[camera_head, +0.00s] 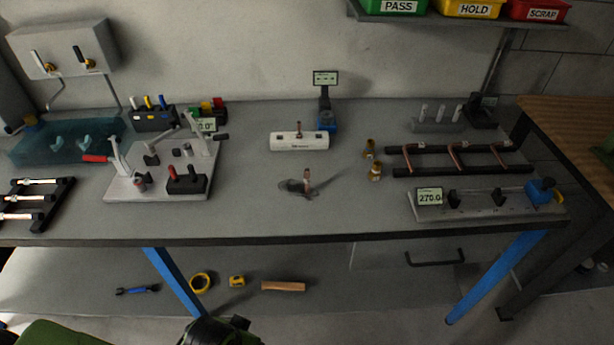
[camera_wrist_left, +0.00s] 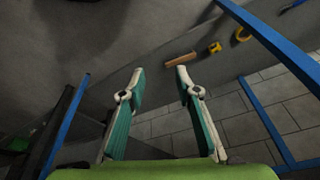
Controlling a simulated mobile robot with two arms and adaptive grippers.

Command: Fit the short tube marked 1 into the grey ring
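Another small copper piece (camera_head: 299,128) stands at the white block (camera_head: 285,142). I cannot read a number on either, and I cannot clearly make out the grey ring. My left gripper (camera_wrist_left: 160,72) is open and empty in the left wrist view, with its two fingers apart. That view looks down past the table legs to the floor and lower shelf. My right gripper is not in view.
Copper tubes lie on a black rack (camera_head: 465,171) at the right. A white clamp fixture (camera_head: 150,196) stands at the left. Brass fittings (camera_head: 375,172) stand right of centre. A wooden block (camera_head: 283,286) lies on the lower shelf. The table's front middle is clear.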

